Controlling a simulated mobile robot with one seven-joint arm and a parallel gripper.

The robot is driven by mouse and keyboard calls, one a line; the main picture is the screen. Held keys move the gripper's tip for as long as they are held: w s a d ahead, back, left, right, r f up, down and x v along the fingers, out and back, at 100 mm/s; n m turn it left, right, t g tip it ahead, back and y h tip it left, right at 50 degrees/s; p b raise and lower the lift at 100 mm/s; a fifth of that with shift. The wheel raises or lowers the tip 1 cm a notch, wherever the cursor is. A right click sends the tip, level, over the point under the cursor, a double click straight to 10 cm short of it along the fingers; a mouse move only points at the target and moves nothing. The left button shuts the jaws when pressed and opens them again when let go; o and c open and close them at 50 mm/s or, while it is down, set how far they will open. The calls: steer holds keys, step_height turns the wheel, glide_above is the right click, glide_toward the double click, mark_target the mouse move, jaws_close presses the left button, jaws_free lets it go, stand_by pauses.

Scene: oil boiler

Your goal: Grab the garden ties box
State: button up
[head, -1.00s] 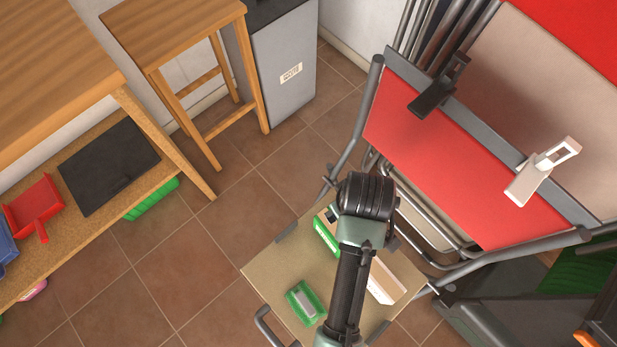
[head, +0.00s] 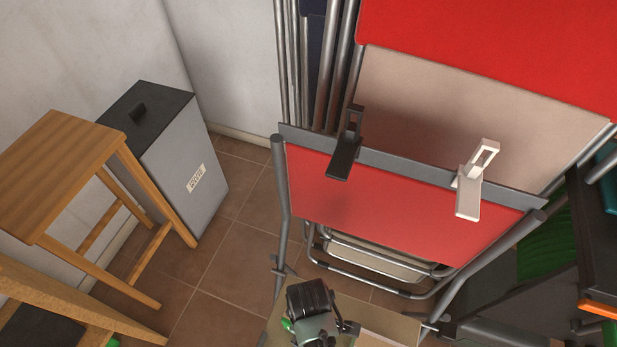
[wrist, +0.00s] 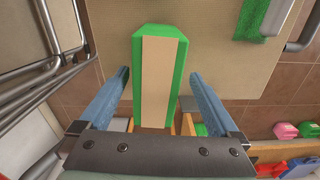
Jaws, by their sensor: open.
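In the wrist view, a green box (wrist: 180,85) with a plain beige long face stands out between my fingers; I take it for the garden ties box, though no label is readable. My gripper (wrist: 160,76) is open, with one blue-grey finger on each side of the box and visible gaps. Whether the box is fully within finger depth I cannot tell. In the head view, my wrist hides most of the box and my fingers. A small green patch (head: 287,325) shows beside my wrist, possibly part of the box.
The beige board (wrist: 220,50) lies below, with another green item (wrist: 255,18) on it. A red folding chair (head: 390,215) with two clips stands behind. A wooden stool (head: 70,170) and grey bin (head: 185,170) stand left. Metal tubes (wrist: 45,60) run at the wrist view's left.

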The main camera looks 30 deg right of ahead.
steer(key=f, duration=0.2)
steer(key=f+b, duration=0.1)
steer(key=shift+w+d+f, duration=0.15)
steer(key=shift+w+f, duration=0.05)
steer(key=shift+f, duration=0.2)
steer(key=shift+r, duration=0.1)
steer(key=c, duration=1.5)
